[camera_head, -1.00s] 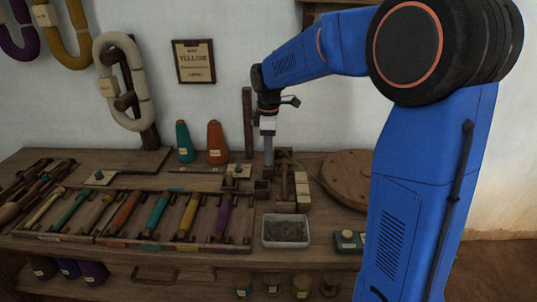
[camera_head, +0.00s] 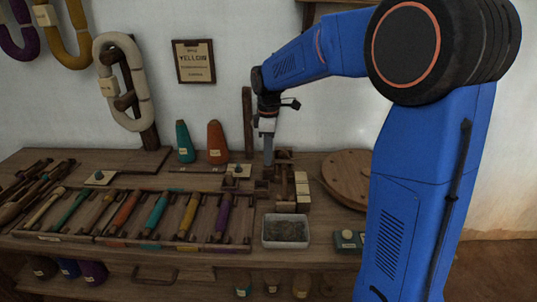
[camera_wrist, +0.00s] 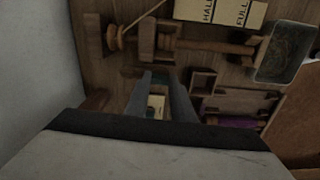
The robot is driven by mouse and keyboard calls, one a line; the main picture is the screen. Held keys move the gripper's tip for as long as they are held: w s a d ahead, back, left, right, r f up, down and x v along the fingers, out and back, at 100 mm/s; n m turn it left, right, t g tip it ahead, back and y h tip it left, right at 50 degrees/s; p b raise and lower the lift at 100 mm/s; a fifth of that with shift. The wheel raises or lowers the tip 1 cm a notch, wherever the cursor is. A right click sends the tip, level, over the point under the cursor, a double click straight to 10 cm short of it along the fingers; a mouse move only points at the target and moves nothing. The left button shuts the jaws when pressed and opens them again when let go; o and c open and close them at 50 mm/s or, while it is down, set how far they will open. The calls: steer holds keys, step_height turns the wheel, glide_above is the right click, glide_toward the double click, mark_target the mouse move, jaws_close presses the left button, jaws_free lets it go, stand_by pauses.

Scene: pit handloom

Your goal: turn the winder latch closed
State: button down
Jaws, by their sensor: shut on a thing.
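The winder (camera_head: 284,182) stands on the bench right of centre. In the wrist view its wooden spindle and frame (camera_wrist: 200,45) lie across the top, beside a cream HALF/FULL plate (camera_wrist: 222,10). My gripper (camera_head: 268,162) points down at the winder's back left side. In the wrist view my gripper (camera_wrist: 157,85) has its two grey fingers close together beside the winder's end block. It is shut on a small part there, apparently the winder latch. The fingers and the dim light hide the latch, so its angle cannot be told.
A metal tray (camera_head: 285,231) stands in front of the winder, and a round wooden lid (camera_head: 350,178) lies to its right. A rack of coloured bobbins (camera_head: 160,215) fills the bench to the left. Teal and orange cones (camera_head: 217,143) stand behind. A wooden post (camera_head: 247,120) rises close to my gripper.

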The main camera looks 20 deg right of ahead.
steer(key=m, duration=0.3)
steer(key=shift+m, duration=0.4)
steer(key=m, duration=0.4)
steer(key=shift+m, duration=0.3)
steer(key=m, duration=0.4)
steer(key=shift+m, duration=2.4)
steer(key=c, duration=1.5)
jaws_free()
step_height(320, 180, up, 18)
steer(key=shift+f, duration=0.25)
